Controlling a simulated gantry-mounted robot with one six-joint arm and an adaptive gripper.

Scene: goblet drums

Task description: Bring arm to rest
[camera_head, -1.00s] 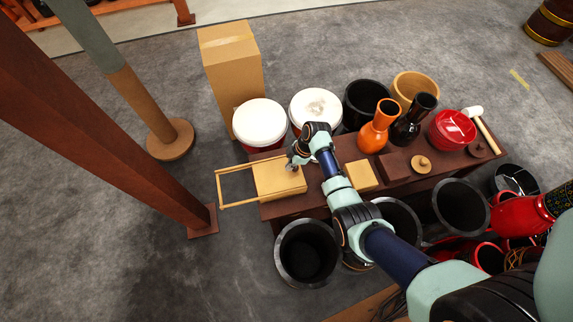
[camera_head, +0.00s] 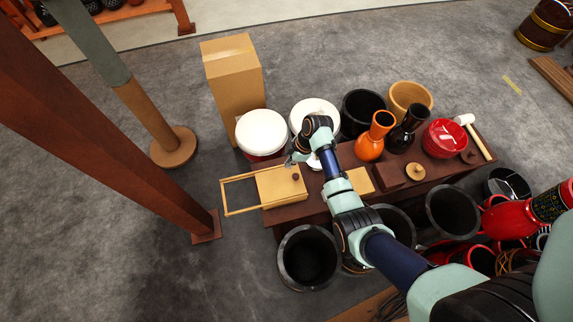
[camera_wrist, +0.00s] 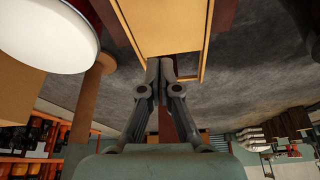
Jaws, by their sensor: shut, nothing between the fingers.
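My gripper (camera_wrist: 167,72) is shut and empty in the wrist view, its two dark fingers together in front of the tan box. In the head view my gripper (camera_head: 291,161) hangs at the left end of the dark brown table (camera_head: 292,213), just above and behind a tan box (camera_head: 278,189) with a small dark knob. A thin wooden frame (camera_head: 223,198) sticks out from the box to the left. My arm reaches in from the lower right across the table. Whether the fingertips touch anything is hard to tell.
White-topped drums (camera_head: 262,132) and a tall cardboard box (camera_head: 234,85) stand behind the table. Orange (camera_head: 371,143) and black goblet drums (camera_head: 402,135) and a red drum (camera_head: 444,139) stand to the right. Black open drums (camera_head: 308,257) stand in front. A wooden post (camera_head: 120,150) rises at left.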

